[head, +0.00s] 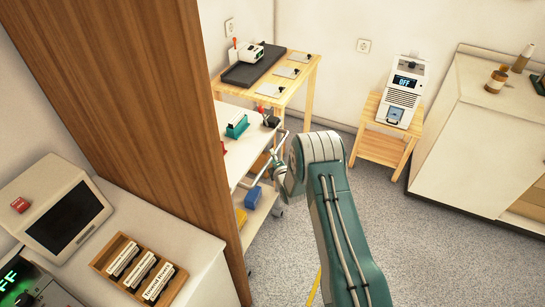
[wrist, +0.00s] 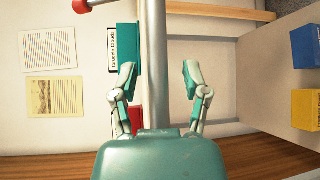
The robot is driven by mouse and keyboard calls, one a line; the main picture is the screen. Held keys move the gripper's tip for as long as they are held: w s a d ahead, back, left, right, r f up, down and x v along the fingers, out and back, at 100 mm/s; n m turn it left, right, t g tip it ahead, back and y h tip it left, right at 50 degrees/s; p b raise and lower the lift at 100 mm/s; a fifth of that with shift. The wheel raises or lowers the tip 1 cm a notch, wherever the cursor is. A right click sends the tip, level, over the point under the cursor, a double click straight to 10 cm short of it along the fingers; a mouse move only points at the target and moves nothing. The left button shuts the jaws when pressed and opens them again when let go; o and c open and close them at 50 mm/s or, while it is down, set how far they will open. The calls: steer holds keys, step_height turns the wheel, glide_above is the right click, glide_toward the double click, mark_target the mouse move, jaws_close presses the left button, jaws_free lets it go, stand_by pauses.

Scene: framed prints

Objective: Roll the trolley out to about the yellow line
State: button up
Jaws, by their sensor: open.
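The trolley (head: 238,160) stands behind a wooden panel that hides part of it. It has a white top and a lower shelf. Its grey handle bar (wrist: 153,40) runs upright through the middle of the wrist view. My gripper (wrist: 157,75) is open, with one finger on each side of the bar; I cannot tell whether either finger touches it. In the head view my arm reaches to the trolley's right side and hides part of the handle. A short piece of the yellow line (head: 314,287) shows on the floor, left of my arm.
The wooden panel (head: 135,120) stands close on the trolley's left. Blue (head: 253,197) and yellow bins sit on the lower shelf. A wooden table (head: 300,85) stands behind, and a small stand (head: 378,148) with a white device at the right. Grey floor (head: 445,250) is clear at right.

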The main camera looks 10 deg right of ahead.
steer(key=shift+w+a+f, duration=0.1)
steer(key=shift+w, duration=0.4)
jaws_close()
steer(key=shift+s, duration=0.1)
